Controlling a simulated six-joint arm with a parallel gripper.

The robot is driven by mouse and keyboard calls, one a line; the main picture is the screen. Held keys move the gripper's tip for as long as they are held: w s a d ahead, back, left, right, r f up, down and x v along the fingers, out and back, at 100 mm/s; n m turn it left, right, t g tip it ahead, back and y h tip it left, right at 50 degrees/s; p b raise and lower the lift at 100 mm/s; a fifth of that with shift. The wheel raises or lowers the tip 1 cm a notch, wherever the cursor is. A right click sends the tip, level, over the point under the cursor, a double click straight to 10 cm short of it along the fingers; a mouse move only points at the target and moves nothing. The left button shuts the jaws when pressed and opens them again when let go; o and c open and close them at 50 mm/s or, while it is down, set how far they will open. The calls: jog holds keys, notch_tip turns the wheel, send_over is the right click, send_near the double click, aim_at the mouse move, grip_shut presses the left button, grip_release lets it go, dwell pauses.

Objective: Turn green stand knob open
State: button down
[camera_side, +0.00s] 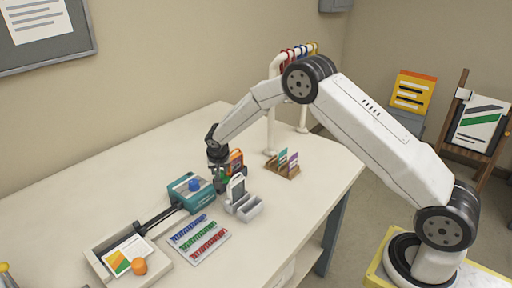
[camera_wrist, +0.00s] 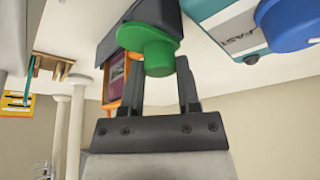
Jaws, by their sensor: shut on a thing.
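The green stand knob (camera_wrist: 150,42) is a round cap with a shorter cylinder facing me, set on a dark grey stand (camera_wrist: 118,30). In the wrist view my gripper (camera_wrist: 162,68) has one finger on each side of the cylinder and is shut on it. In the side view my gripper (camera_side: 217,160) points down over the stand, beside the teal laminator. There a little green (camera_side: 222,178) shows under the fingers, and most of the knob is hidden. The knob's turn angle cannot be read clearly.
The teal laminator (camera_side: 178,191) with a blue knob (camera_side: 194,184) stands close by on the left. A grey holder (camera_side: 243,206) is in front, and an orange-framed piece (camera_side: 236,160) is just behind. A card rack (camera_side: 282,167) stands to the right.

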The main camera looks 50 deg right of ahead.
jog(key=shift+m, duration=0.6)
jog(key=shift+g, duration=0.3)
jog(key=shift+c, duration=1.6)
grip_release()
jog(key=v, duration=0.7)
jog(key=shift+s+a+r, duration=0.15)
jog(key=shift+a+r, duration=0.1)
jog(key=shift+r, duration=0.05)
